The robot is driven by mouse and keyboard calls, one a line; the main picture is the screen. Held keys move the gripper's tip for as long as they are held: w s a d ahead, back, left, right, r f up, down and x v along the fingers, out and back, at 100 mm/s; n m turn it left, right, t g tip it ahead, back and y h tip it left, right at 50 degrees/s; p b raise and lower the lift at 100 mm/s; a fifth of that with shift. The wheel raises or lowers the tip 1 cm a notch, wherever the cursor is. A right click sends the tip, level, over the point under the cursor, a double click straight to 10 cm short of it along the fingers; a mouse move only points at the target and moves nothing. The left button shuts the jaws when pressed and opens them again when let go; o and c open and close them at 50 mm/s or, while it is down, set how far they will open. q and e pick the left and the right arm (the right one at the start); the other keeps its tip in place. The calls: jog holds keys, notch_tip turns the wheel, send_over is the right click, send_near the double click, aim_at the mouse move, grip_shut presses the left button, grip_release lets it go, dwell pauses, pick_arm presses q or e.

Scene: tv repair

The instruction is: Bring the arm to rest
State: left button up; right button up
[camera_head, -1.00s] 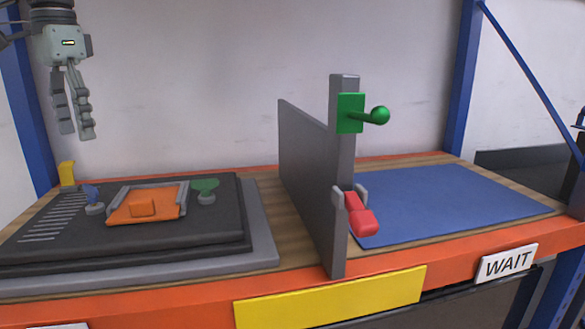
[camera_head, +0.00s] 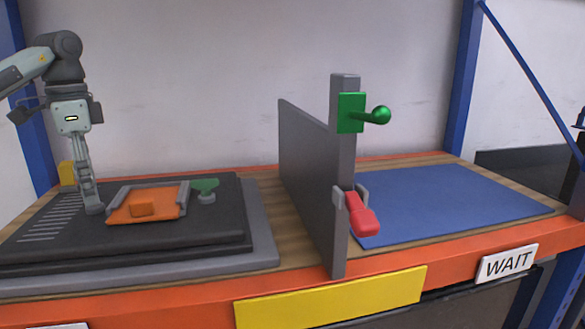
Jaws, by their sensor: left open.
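My left gripper (camera_head: 90,198) reaches down from the upper left with its fingers over the left part of the dark TV back panel (camera_head: 215,238). I see the fingers nearly edge-on, so the gap between them is hard to see; the gripper is open. Its tips are at a small grey base, and the blue knob there is hidden behind or between the fingers. An orange cover (camera_head: 160,203) with a raised block lies just right of the tips between grey rails. A green knob (camera_head: 205,186) stands right of the cover. My right gripper is not in view.
A grey upright divider (camera_head: 305,170) splits the bench, with a green lever (camera_head: 372,116) and a red handle (camera_head: 360,217) on its post. A blue mat (camera_head: 450,200) at right is bare. A yellow block (camera_head: 67,173) stands at the back left. A WAIT sign (camera_head: 507,263) is on the front edge.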

pick_arm(q)
jog(key=m, duration=0.3)
jog(key=shift+m, duration=0.4)
jog(key=m, duration=0.8)
jog(key=shift+m, duration=0.3)
jog(key=m, duration=0.4)
